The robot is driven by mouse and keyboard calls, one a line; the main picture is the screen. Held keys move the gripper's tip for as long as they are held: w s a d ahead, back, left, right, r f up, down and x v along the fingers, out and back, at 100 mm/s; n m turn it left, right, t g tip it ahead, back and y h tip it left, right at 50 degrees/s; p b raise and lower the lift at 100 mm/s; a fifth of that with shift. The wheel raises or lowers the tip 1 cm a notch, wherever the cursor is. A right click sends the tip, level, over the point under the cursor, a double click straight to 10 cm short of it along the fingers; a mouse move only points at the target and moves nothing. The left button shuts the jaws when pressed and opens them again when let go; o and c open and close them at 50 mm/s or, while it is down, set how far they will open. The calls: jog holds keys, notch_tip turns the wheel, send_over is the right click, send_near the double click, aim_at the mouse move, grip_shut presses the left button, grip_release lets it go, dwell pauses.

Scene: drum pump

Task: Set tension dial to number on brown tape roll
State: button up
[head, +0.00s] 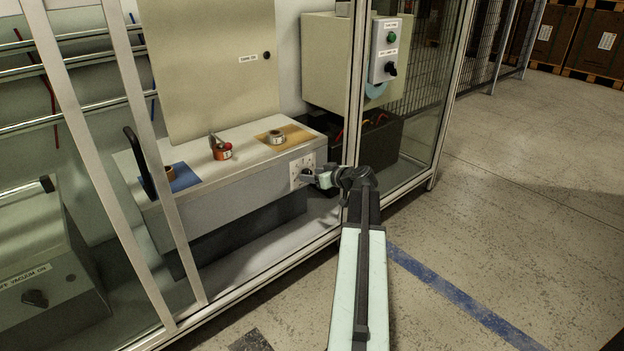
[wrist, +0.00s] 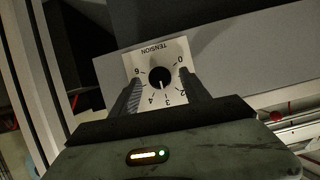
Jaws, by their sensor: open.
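The tension dial (wrist: 160,77) is a black round knob on a white plate marked TENSION, with numbers around it. Its light pointer mark points down in the wrist view, roughly between 3 and 4. In the head view the dial plate (head: 299,170) is on the right of the bench front. My gripper (wrist: 163,88) is open, its fingers at either side of the knob; contact cannot be told. It also shows in the head view (head: 312,178) at the plate. A brown tape roll (head: 169,171) lies on a blue mat, partly behind a frame post; its number is not readable.
On the bench (head: 212,182) are a red tape dispenser (head: 222,149) and a pale roll (head: 276,137) on a tan mat. Glass panels and metal posts (head: 353,90) stand close to my arm. A control box (head: 390,50) hangs above. The floor at right is clear.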

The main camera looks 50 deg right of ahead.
jog(key=shift+w+d+f, duration=0.1)
jog(key=shift+w+f, duration=0.15)
jog(key=shift+w, duration=0.35)
jog(key=shift+c, duration=0.3)
